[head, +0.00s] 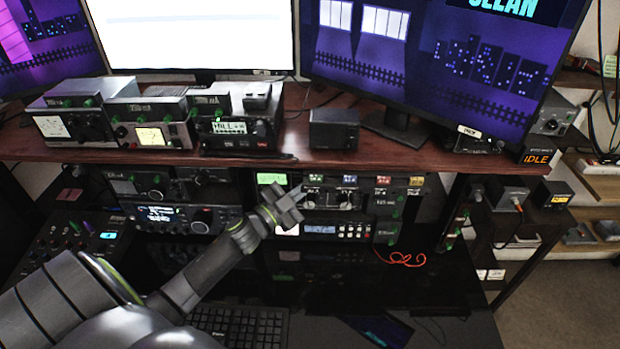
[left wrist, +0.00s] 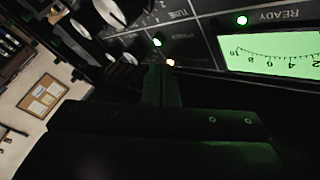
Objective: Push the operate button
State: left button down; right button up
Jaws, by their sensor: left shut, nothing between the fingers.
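The tuner unit with the lit green meter (head: 271,179) sits on the shelf under the desk top. Its panel fills the top of the left wrist view, with the green meter (left wrist: 275,50) beside a READY lamp (left wrist: 242,20). My left gripper (head: 291,197) is shut and empty in front of this panel. Its fingertips (left wrist: 162,72) show close to a small pale lit spot (left wrist: 171,62) on the panel; I cannot tell whether they touch. I cannot read a label that marks the operate button, and the gripper hides part of the panel. My right gripper is not in view.
Large knobs (head: 345,200) stand out right of the gripper. The desk edge (head: 400,160) overhangs the shelf. A radio with a lit display (head: 320,229) sits below, and a keyboard (head: 240,325) lies at the front. Another lit radio (head: 160,215) stands left.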

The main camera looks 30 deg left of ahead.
pick_arm(q)
jog(key=shift+s+d, duration=0.25)
jog(key=shift+s, duration=0.15)
jog(key=s+d+p, duration=0.2)
jog(key=s+d, duration=0.1)
jog(key=s, duration=0.2)
dwell(0.4)
dwell(0.4)
